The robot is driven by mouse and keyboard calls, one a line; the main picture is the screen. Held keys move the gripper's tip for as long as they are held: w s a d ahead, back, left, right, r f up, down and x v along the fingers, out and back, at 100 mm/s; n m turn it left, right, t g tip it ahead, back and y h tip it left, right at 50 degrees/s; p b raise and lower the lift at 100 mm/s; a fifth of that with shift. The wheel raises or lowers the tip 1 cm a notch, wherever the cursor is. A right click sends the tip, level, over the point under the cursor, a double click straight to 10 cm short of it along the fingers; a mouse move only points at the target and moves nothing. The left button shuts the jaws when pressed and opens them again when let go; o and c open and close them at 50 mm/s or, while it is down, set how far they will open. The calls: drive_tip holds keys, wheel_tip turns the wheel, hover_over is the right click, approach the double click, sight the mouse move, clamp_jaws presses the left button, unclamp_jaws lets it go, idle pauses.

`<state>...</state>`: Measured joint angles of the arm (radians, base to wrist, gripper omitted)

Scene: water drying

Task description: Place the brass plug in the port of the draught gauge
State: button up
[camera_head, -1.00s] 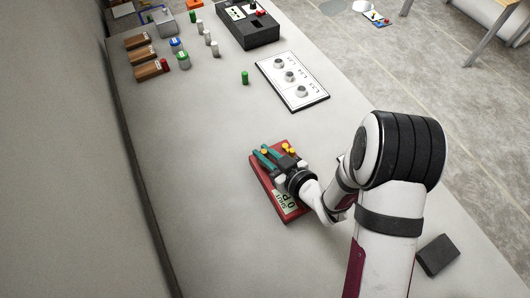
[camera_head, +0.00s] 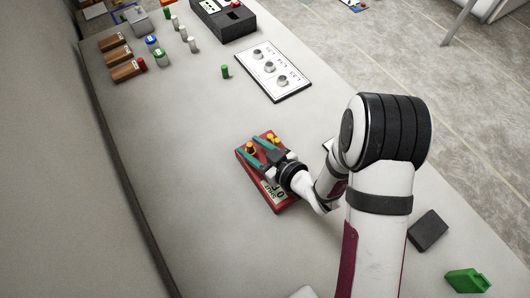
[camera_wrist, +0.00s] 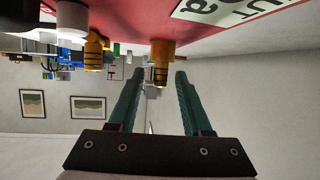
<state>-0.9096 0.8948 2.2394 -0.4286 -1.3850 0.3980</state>
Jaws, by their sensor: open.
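The red block (camera_head: 272,205) lies on the table with a pale label reading partly "SHUT"; I take it for the draught gauge. Its red face (camera_wrist: 140,18) fills the top of the wrist view, which is upside down. One brass plug (camera_wrist: 160,62) stands on it, just past and between my fingertips in that picture. A second brass piece (camera_wrist: 94,48) stands to its left. In the head view the brass pieces show at the block's far end (camera_head: 250,147). My gripper (camera_wrist: 160,74), with teal fingers, is open and empty, low over the block. I cannot make out the port.
A white panel (camera_head: 299,88) with several round knobs lies beyond the block, and a small green cylinder (camera_head: 225,72) stands beside it. Bottles and brown blocks (camera_head: 125,70) stand farther left. A dark block (camera_head: 428,230) and a green piece (camera_head: 468,281) lie at right.

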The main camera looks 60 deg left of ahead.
drive_tip(key=v, duration=1.1)
drive_tip(key=shift+w+d, duration=0.1)
drive_tip(key=shift+w, duration=0.3)
drive_tip(key=w+t, duration=0.1)
drive_tip(key=w+d+m, duration=0.1)
drive_tip(key=w, duration=0.1)
drive_tip(key=w+t+h, duration=0.1)
drive_tip(key=shift+w+d+f+m+t, duration=0.1)
drive_tip(key=shift+w+d+m+t, duration=0.2)
drive_tip(key=shift+w+d+m, duration=0.1)
drive_tip(key=w+d+r+m+t+h, duration=0.3)
drive_tip(key=w+d+m+t+h, duration=0.35)
drive_tip(key=w+d, duration=0.65)
drive_tip(key=s+d+r+m+g+h, duration=0.1)
drive_tip(key=s+d+r+m+h, duration=0.1)
drive_tip(key=d+m+h, duration=0.6)
drive_tip(key=s+d+r+m+g+y, duration=0.2)
drive_tip(key=s+d+r+m+g, duration=0.25)
drive_tip(key=s+d, duration=0.5)
drive_tip(key=s+a+r+m+g+y, duration=0.1)
drive_tip(key=s+a+r+m+y, duration=0.1)
drive_tip(key=s, duration=0.8)
drive_tip(key=a+m, duration=0.1)
drive_tip(key=m, duration=0.1)
drive_tip(key=shift+r+m+g, duration=0.25)
drive_tip(key=shift+m+g, duration=0.05)
drive_tip(key=shift+g, duration=0.1)
